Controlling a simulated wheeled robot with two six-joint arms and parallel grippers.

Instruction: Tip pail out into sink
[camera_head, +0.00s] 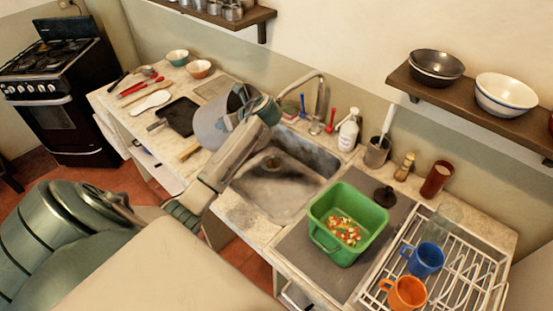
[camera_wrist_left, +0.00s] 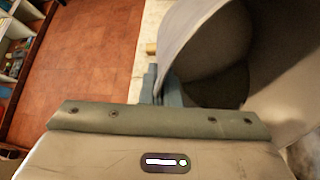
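The pail (camera_head: 212,132) is a grey bucket, tilted on its side above the left edge of the sink (camera_head: 283,178). In the left wrist view, the pail (camera_wrist_left: 205,40) fills the upper right and shows a dark inside. My left gripper (camera_head: 262,108) is at the pail's rim, and its finger (camera_wrist_left: 165,88) appears pressed to the wall; it looks shut on the pail. The arm hides part of the pail and of the sink. The sink basin looks empty where it shows. My right gripper is not in view.
A green tub (camera_head: 347,222) with food scraps stands right of the sink. A faucet (camera_head: 318,95) and soap bottle (camera_head: 348,132) stand behind it. A dish rack (camera_head: 455,275) holds a blue mug (camera_head: 425,259) and an orange mug (camera_head: 405,293).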

